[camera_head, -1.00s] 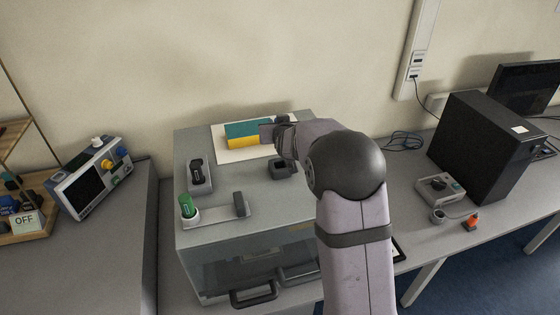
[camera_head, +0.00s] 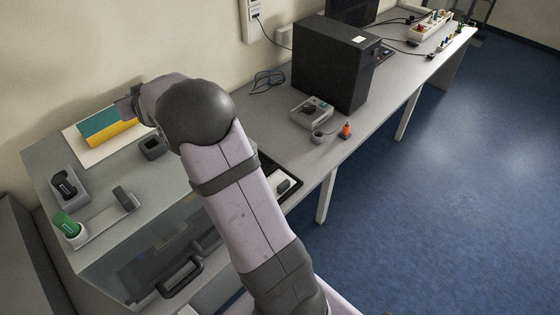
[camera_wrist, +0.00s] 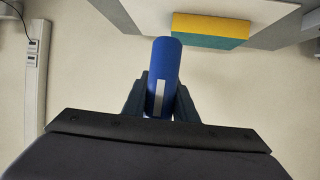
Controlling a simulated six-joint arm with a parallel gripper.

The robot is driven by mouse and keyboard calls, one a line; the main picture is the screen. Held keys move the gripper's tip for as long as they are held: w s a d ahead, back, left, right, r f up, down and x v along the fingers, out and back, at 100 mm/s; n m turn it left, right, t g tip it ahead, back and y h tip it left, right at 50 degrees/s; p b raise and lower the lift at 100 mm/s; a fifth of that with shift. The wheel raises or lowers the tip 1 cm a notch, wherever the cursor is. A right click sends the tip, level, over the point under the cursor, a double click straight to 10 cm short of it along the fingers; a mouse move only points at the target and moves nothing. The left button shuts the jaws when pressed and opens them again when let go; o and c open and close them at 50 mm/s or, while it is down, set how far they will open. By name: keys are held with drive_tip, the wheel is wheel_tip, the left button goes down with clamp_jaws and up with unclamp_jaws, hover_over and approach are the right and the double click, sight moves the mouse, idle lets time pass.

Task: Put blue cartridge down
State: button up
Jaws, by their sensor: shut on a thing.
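The blue cartridge (camera_wrist: 165,75) is a blue cylinder with a pale stripe, held between the two dark fingers of my gripper (camera_wrist: 160,98) in the wrist view. In the head view my gripper (camera_head: 138,106) is beside the teal and yellow block, at the back of the grey cabinet top (camera_head: 120,175). There the cartridge is mostly hidden by my gripper. Whether it touches anything below cannot be told.
The teal and yellow block (camera_head: 106,127) lies on a white sheet (camera_head: 88,153). A grey square holder (camera_head: 152,148) stands below my gripper. A green cartridge (camera_head: 66,225) and a black item in a holder (camera_head: 67,187) stand at the left. A black box (camera_head: 335,65) stands farther right.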

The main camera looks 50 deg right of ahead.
drive_tip(key=s+d+f+m+h+b, duration=0.1)
drive_tip(key=d+f+b, duration=0.35)
drive_tip(key=d, duration=0.55)
drive_tip(key=s+d+f+m+g+h+b, duration=0.1)
drive_tip(key=d+f+b, duration=0.35)
drive_tip(key=d, duration=0.45)
drive_tip(key=s+d+f+h+b, duration=0.1)
drive_tip(key=d+f+b, duration=0.35)
drive_tip(key=d, duration=0.55)
drive_tip(key=s+d+f+m+h+b, duration=0.1)
drive_tip(key=s+d+f+b, duration=0.8)
drive_tip(key=d+f, duration=0.35)
drive_tip(key=s+d+f+m+h+b, duration=0.1)
drive_tip(key=s+d+f+b, duration=0.8)
drive_tip(key=d+f, duration=0.3)
drive_tip(key=shift+g, duration=0.4)
drive_tip(key=shift+a+f+b, duration=0.25)
drive_tip(key=shift+f+b, duration=0.05)
drive_tip(key=shift+f, duration=1.6)
drive_tip(key=shift+a+f+b, duration=0.25)
drive_tip(key=shift+f+b, duration=0.05)
drive_tip(key=shift+f, duration=1.6)
drive_tip(key=shift+a+f+b, duration=0.25)
drive_tip(key=shift+f+b, duration=0.05)
drive_tip(key=shift+f, duration=1.6)
drive_tip(key=shift+f, duration=0.15)
drive_tip(key=o, duration=1)
drive_tip(key=shift+o, duration=0.2)
